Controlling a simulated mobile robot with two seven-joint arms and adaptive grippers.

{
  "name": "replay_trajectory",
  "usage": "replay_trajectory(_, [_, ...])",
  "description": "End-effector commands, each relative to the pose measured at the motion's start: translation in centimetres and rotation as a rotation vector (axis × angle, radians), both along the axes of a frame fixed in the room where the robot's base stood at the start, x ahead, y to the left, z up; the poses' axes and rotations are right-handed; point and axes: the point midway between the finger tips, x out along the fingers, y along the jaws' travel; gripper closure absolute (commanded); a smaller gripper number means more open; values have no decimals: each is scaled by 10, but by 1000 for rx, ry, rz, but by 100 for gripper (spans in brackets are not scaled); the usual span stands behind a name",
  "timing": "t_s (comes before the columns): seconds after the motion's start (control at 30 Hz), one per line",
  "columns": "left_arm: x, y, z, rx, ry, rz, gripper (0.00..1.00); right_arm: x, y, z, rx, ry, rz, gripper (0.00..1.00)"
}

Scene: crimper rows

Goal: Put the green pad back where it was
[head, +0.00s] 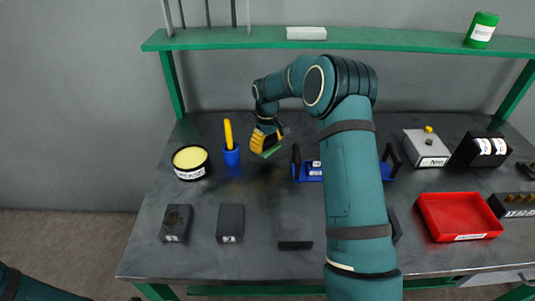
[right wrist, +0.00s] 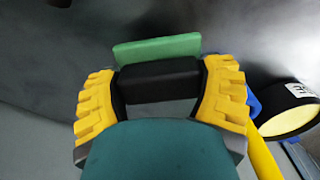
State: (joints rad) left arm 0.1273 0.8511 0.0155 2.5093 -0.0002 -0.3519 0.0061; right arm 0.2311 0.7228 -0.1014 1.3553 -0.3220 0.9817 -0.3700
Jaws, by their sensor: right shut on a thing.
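My right gripper (head: 267,144) is above the back of the grey table, right of the blue cup. It is shut on a black block (right wrist: 160,82), held between the yellow fingers, with the green pad (right wrist: 157,48) along its far side. The pad's green edge also shows under the fingers in the head view (head: 273,152). The pad looks tilted and off the table. My left arm shows only at the lower left corner of the head view; its gripper is outside the picture.
Dark blocks (head: 176,223), (head: 230,223) and (head: 295,234) stand in a front row. A blue cup (head: 231,157) with a yellow tool, a round yellow-topped tin (head: 191,174) and a blue rack (head: 309,172) are nearby. A red tray (head: 428,217) is at right. My right arm hides the middle.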

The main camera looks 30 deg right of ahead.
Motion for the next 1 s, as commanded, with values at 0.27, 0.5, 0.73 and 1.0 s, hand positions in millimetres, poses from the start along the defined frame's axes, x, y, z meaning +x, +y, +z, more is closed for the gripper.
replay_trajectory(0.27, [-2, 0, -7, -1, 5, -4, 53, -1, 0, -41, 1, 2, 0, 67])
replay_trajectory(0.5, [-2, 0, -6, -2, 6, -4, 53, 0, 0, -43, 0, -1, 1, 67])
replay_trajectory(0.73, [-2, 0, -8, -2, 6, -4, 53, 0, 0, -47, 0, 0, 1, 12])
replay_trajectory(1.0, [-2, 0, -8, -1, 5, -4, 53, 0, 0, -46, 0, 0, 1, 0])
